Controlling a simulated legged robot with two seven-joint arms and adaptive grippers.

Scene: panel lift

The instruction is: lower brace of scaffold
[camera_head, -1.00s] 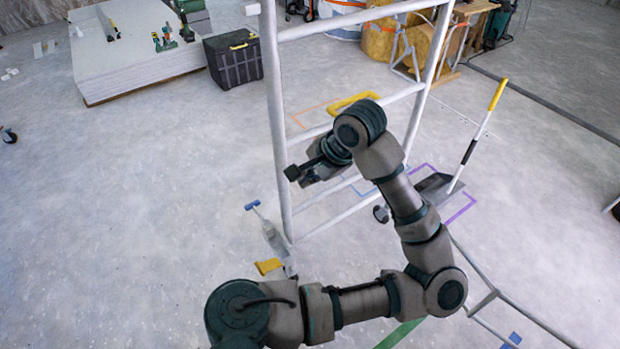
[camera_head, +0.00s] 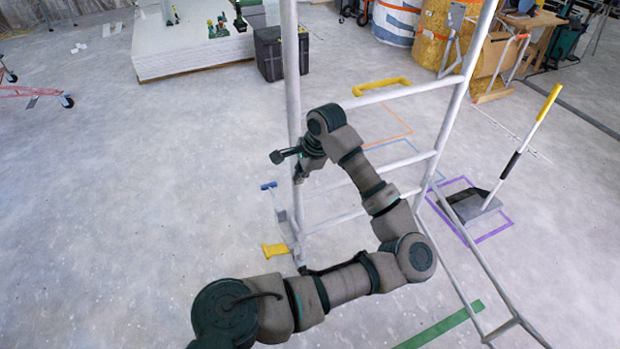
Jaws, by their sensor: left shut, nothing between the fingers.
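The scaffold is a pale metal frame with a left post (camera_head: 291,62), a right post (camera_head: 468,70) and several rungs. Thinner bars (camera_head: 478,262) slope from its right side toward the bottom right; I cannot tell which bar is the lower brace. A yellow handle-like bar (camera_head: 382,86) shows along an upper rung; I cannot tell if it is attached. A yellow piece (camera_head: 275,249) sits by the left post's foot. My left gripper (camera_head: 300,172) is shut and empty, overlapping the left post in the picture; contact is unclear. My right gripper is not in view.
A long-handled dustpan (camera_head: 466,205) stands in a purple floor outline at the right. A black crate (camera_head: 281,55) and a stack of white panels (camera_head: 190,50) stand at the back. A green strip (camera_head: 440,328) marks the floor.

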